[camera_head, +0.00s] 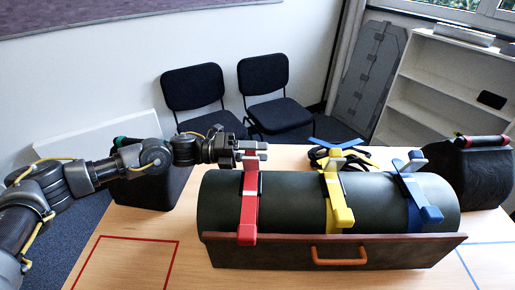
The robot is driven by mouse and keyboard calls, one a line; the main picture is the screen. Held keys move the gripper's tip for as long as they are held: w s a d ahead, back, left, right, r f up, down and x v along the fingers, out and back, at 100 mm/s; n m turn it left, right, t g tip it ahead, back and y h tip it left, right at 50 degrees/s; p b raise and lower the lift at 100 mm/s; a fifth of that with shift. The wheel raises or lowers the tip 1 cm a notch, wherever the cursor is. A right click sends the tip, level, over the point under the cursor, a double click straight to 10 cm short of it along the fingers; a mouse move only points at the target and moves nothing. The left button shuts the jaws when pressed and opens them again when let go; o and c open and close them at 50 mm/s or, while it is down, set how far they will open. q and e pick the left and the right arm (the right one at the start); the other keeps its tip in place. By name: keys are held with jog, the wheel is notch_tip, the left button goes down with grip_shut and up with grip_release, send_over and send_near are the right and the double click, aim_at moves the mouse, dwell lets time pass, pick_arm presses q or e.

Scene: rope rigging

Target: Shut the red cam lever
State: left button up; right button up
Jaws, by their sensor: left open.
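A red strap (249,210) runs over the left part of a dark green cylinder (290,205). Its cam lever is at the top of the strap, largely hidden by or blending with my left gripper (248,151), so its angle is hard to tell. My left gripper is open, reaching in from the left at the top of the red strap. I cannot tell whether it touches the lever. My right gripper is not in view.
A yellow strap (333,190) and a blue strap (415,190) cross the cylinder further right. A brown board with an orange handle (338,262) stands in front. Black blocks (150,188) (482,178) flank the cylinder. The table is clear inside a red outline (122,239) at front left.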

pick_arm(q)
jog(key=shift+d, duration=0.1)
grip_shut()
jog(key=shift+f, duration=0.1)
dwell(0.3)
